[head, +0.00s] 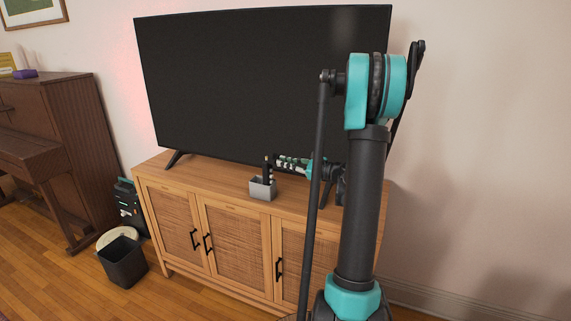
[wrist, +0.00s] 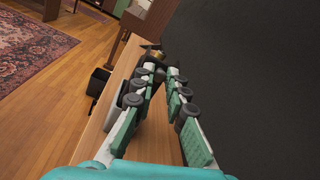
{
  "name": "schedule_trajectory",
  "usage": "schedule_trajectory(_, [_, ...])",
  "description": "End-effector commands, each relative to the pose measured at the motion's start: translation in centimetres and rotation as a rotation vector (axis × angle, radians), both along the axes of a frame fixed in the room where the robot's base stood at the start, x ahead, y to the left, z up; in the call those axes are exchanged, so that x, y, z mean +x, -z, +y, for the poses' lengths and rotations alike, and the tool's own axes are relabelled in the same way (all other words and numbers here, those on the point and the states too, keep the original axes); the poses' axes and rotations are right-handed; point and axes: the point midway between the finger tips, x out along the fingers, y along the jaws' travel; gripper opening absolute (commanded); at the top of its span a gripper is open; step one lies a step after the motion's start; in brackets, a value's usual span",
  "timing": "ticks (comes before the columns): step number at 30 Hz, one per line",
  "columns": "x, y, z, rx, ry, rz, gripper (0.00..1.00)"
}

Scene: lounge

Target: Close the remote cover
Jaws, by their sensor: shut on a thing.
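A dark, slim upright thing that looks like the remote (head: 267,165) stands at the small grey box (head: 262,190) on the cabinet. My gripper (head: 276,161) reaches in from the right, with its fingertips at the remote's upper part, and is shut on it. I cannot tell whether the remote's lower end is inside the box.
The wooden cabinet (head: 235,184) carries a large television (head: 260,85) close behind my gripper. A black bin (head: 123,264) stands on the floor at its left. A piano (head: 60,140) stands at the far left. The cabinet top left of the box is clear.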

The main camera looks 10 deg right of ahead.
Motion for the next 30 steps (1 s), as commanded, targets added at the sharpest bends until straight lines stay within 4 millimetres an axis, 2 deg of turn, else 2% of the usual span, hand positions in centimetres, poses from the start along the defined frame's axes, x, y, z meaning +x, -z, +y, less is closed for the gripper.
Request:
schedule_trajectory(11, [0.1,-1.7,0.4,-0.179,-0.001,0.133,0.00])
schedule_trajectory(30, [1.6,-4.8,2.4,-0.668,-0.004,0.493,0.00])
